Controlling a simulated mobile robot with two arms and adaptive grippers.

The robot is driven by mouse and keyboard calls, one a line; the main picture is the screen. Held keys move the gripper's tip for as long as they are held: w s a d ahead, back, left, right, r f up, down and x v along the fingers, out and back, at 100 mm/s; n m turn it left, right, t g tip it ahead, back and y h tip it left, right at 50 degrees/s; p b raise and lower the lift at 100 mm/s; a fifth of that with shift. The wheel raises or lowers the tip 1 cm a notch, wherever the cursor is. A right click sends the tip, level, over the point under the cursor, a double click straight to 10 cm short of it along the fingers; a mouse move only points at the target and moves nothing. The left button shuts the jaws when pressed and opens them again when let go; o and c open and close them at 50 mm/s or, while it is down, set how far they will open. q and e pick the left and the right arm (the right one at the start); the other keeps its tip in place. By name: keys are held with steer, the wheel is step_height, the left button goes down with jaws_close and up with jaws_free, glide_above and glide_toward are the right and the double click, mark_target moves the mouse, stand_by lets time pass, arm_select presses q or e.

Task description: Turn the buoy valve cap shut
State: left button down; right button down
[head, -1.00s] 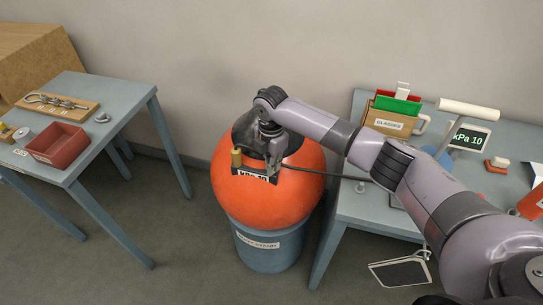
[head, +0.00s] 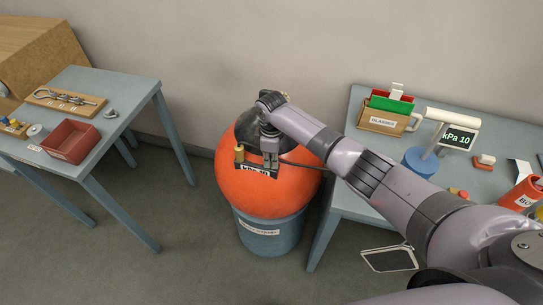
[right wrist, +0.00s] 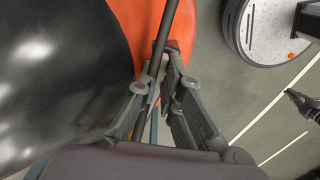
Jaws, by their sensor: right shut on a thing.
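The orange buoy (head: 262,198) has a black top (head: 249,122) and sits in a blue-grey round stand. A brass-yellow valve cap (head: 239,154) stands upright on its front. My right gripper (head: 271,163) is just right of the cap, apart from it. It is shut on the dark hose (head: 304,166), or on a fitting at its end; the fingers hide which. In the right wrist view the hose (right wrist: 166,35) runs to between the fingertips (right wrist: 158,78), beside the black top and orange side.
The right table (head: 352,205) holds a "GLASSES" box (head: 383,119), a display reading kPa 10 (head: 460,138) and a blue round base (head: 420,161). The left table (head: 105,127) holds a red tray (head: 71,141) and a wooden board with metal hardware (head: 64,99).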

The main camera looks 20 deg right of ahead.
steer(key=shift+m+p, duration=0.35)
steer(key=shift+m, duration=0.45)
steer(key=c, duration=1.7)
jaws_free()
steer(key=shift+r, duration=4.05)
